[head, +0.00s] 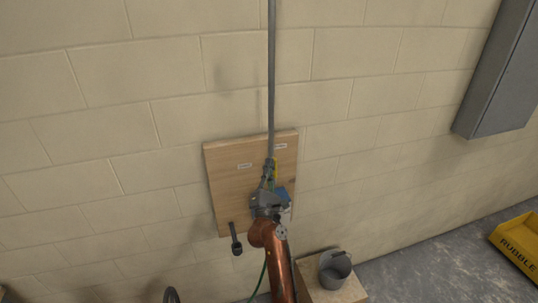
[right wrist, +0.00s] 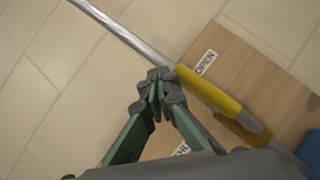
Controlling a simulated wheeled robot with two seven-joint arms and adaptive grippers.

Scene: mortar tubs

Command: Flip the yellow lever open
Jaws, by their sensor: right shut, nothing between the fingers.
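The yellow lever (right wrist: 208,90) runs diagonally in the right wrist view, in line with the grey pipe (right wrist: 120,30). In the head view only a small part of the lever (head: 276,164) shows above my right gripper. My right gripper (right wrist: 158,82) is shut and empty. Its fingertips are at the lever's upper-left end; I cannot tell whether they touch. The gripper (head: 268,178) also shows in front of the board in the head view. An OPEN label (right wrist: 205,62) is beside the lever. A second label (right wrist: 181,149) is partly hidden by my finger. My left gripper is not in view.
The wooden board (head: 229,190) is on the block wall. A blue part (head: 283,193) is beside my gripper. A dark fitting (head: 235,240) hangs at the board's lower left. A grey bucket (head: 334,270), a yellow RUBBLE tub (head: 518,243) and a grey wall box (head: 497,75) are to the right.

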